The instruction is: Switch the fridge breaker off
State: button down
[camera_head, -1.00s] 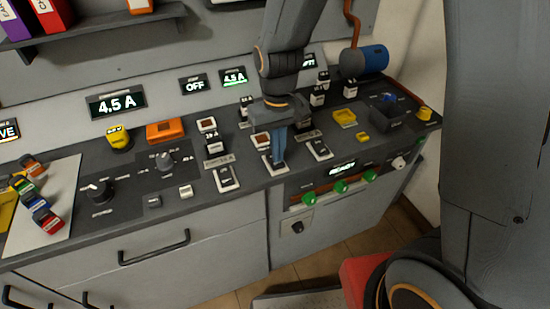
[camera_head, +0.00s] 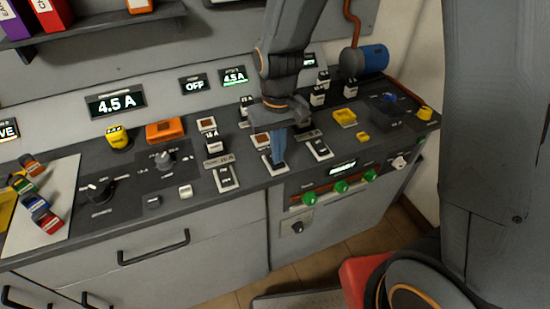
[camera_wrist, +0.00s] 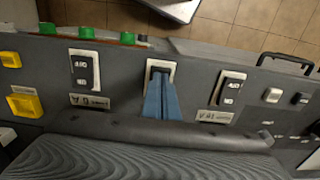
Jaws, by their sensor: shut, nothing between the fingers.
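Three black rocker breakers in white frames stand in the front row of the grey panel: left (camera_head: 226,178), middle (camera_head: 265,160) and right (camera_head: 320,149). Their labels are too small to read, so I cannot tell which is the fridge breaker. My gripper (camera_head: 279,160) is shut and empty, its blue fingers pointing down onto the middle breaker. In the wrist view, my gripper (camera_wrist: 160,88) covers much of that breaker (camera_wrist: 160,66); its rocker position is hidden. I cannot tell whether the tips press on it. The neighbouring breakers show at left (camera_wrist: 85,69) and right (camera_wrist: 229,89).
Displays read "4.5 A" (camera_head: 116,103), "OFF" (camera_head: 195,85) and "4.5 A" (camera_head: 234,77). More breakers stand behind my gripper. A blue cylinder (camera_head: 375,59) stands back right.

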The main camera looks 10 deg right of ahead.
jog(key=shift+f, duration=0.55)
jog(key=shift+r, duration=0.15)
notch_tip(320, 180, up, 7)
jog(key=p, duration=0.6)
dwell(0.5)
jog(key=shift+d, duration=0.1)
jog(key=s+d+m+b, duration=0.1)
jog(key=s+d+b, duration=0.1)
jog(key=s+d, duration=0.2)
jog(key=s+d+m+t+b, duration=0.1)
jog(key=s+d+m+b, duration=0.1)
jog(key=d, duration=0.6)
jog(key=shift+s+d+r+b, duration=0.25)
jog(key=shift+s+r+b, duration=0.15)
jog(key=shift+s, duration=0.45)
jog(key=shift+a, duration=0.1)
